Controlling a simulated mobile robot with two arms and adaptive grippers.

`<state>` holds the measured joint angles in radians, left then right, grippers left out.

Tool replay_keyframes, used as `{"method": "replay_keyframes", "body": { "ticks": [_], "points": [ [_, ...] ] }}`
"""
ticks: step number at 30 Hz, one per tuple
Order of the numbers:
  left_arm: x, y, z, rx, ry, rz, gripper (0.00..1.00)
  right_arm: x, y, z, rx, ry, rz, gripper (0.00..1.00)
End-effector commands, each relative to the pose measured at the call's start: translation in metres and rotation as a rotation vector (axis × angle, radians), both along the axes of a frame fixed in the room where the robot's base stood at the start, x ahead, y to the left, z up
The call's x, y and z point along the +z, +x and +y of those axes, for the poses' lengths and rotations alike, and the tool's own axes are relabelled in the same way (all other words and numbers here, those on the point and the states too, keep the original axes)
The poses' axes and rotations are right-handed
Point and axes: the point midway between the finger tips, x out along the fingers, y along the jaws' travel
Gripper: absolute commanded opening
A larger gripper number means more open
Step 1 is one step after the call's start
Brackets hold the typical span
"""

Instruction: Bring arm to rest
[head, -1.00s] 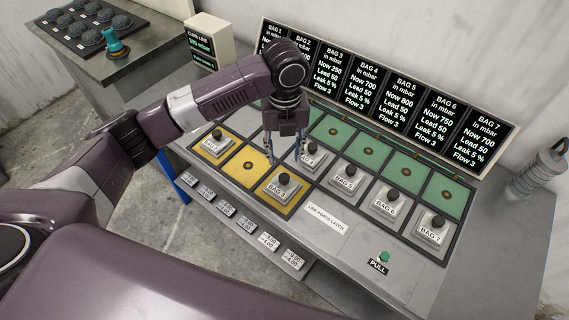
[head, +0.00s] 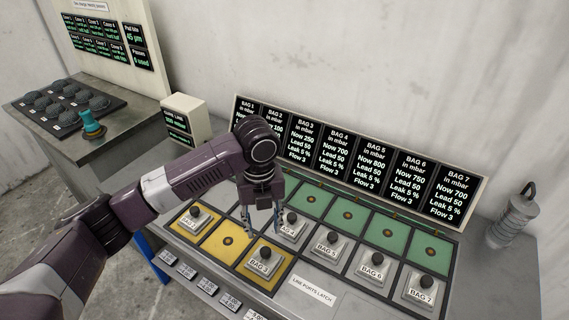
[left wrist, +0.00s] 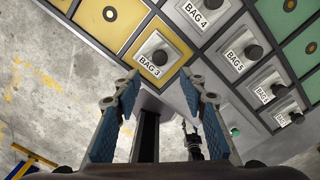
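My left gripper (head: 263,230) is over the console near the BAG 3 block in the head view. Its two fingers are spread with nothing between them; the left wrist view shows the open fingers (left wrist: 160,75) too. The BAG 3 block (left wrist: 155,58) with its dark knob lies beyond the fingertips there, apart from them. In the head view the BAG 3 block (head: 262,262) sits on a yellow panel. A small dark shape low in the left wrist view may be my right gripper (left wrist: 191,140); its fingers are too small to read. The head view does not show it.
The console carries several knob blocks, such as BAG 5 (head: 326,243) and BAG 7 (head: 420,290). A display board (head: 350,160) stands behind them. A grey cylinder (head: 513,215) stands at right. A side bench (head: 110,125) holds a tray of dark domes and a teal tool (head: 92,126).

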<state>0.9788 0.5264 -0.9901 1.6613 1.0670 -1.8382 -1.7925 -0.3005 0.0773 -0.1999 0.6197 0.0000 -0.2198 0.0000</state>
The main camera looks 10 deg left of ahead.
Motion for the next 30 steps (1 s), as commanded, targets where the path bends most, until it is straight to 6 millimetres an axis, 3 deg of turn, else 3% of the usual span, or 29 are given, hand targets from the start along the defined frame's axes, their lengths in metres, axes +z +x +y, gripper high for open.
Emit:
{"method": "replay_keyframes", "body": {
  "ticks": [5, 11, 16, 21, 26, 30],
  "points": [
    [-0.005, -0.003, -0.004, 0.014, -0.008, 0.001, 0.39, 0.0, 0.0, 0.0, 0.0, 0.0, 0.0, 0.4],
    [-0.036, -0.031, -0.037, 0.178, -0.086, -0.011, 0.39, 0.0, 0.0, 0.0, 0.0, 0.0, 0.0, 0.4],
    [-0.063, -0.063, -0.071, 0.458, -0.201, -0.018, 0.39, 0.0, 0.0, -0.001, 0.0, -0.001, 0.0, 0.4],
    [-0.08, -0.092, -0.087, 0.792, -0.309, -0.005, 0.39, 0.0, 0.0, -0.002, 0.0, -0.002, 0.0, 0.4],
    [-0.091, -0.118, -0.085, 1.149, -0.387, 0.017, 0.39, 0.0, 0.0, -0.003, 0.001, -0.003, -0.001, 0.4],
    [-0.099, -0.141, -0.068, 1.485, -0.431, 0.034, 0.39, 0.0, 0.0, -0.003, 0.001, -0.004, -0.001, 0.4]
  ]
}}
